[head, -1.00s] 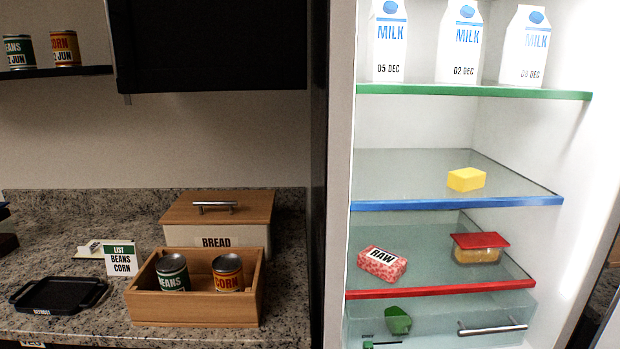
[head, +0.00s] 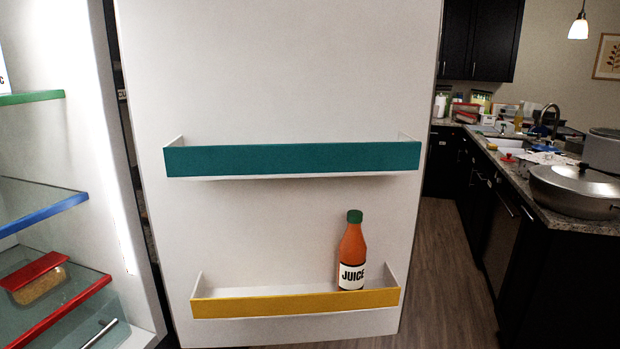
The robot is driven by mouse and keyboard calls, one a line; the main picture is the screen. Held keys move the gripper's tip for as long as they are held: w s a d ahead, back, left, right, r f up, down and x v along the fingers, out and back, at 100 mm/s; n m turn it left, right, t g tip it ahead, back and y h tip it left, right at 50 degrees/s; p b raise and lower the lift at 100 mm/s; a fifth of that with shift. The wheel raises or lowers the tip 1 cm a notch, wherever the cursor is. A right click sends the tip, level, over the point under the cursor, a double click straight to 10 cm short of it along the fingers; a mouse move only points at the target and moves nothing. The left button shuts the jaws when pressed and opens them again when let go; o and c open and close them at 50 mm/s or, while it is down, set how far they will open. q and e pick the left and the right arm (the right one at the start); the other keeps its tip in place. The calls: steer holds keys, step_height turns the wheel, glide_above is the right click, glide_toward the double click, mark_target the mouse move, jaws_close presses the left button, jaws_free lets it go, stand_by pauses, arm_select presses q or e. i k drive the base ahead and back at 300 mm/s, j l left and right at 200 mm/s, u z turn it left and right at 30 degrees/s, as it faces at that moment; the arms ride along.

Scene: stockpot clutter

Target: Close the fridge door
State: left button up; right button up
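The fridge door (head: 290,80) stands wide open in the middle of the head view, with its inner side facing me. It carries a teal-fronted shelf (head: 290,159) and a lower yellow-fronted shelf (head: 295,304). An orange juice bottle (head: 351,255) with a green cap stands upright in the lower shelf, near its right end. The open fridge body (head: 112,150) is at the left edge, with green, blue and red shelf edges. The hinge side is at the left of the door. Neither of my grippers is in view.
A red-lidded container (head: 38,280) sits on the red-edged fridge shelf. To the right of the door is open wooden floor (head: 447,270). Beyond it is a dark counter with a large lidded pot (head: 575,190) and a sink.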

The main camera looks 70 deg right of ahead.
mark_target(258, 126)
steer(key=k+l+u, duration=0.15)
steer(key=k+l, duration=0.15)
steer(key=l, duration=0.3)
steer(key=k+l+u, duration=0.15)
steer(key=k+l, duration=0.2)
steer(key=l, duration=0.25)
steer(key=k+l+u, duration=0.1)
steer(key=k+l, duration=0.3)
steer(key=l, duration=0.15)
steer(key=k+l+u, duration=0.15)
steer(key=k+l, duration=0.2)
steer(key=l, duration=0.15)
steer(key=l+u, duration=0.1)
steer(key=l, duration=0.45)
steer(key=k+l+u, duration=0.1)
steer(key=l, duration=0.4)
steer(key=l+u, duration=0.1)
steer(key=l, duration=0.45)
steer(key=k+l+u, duration=0.1)
steer(key=l, duration=0.4)
steer(key=k+l+u, duration=0.1)
steer(key=l, duration=0.45)
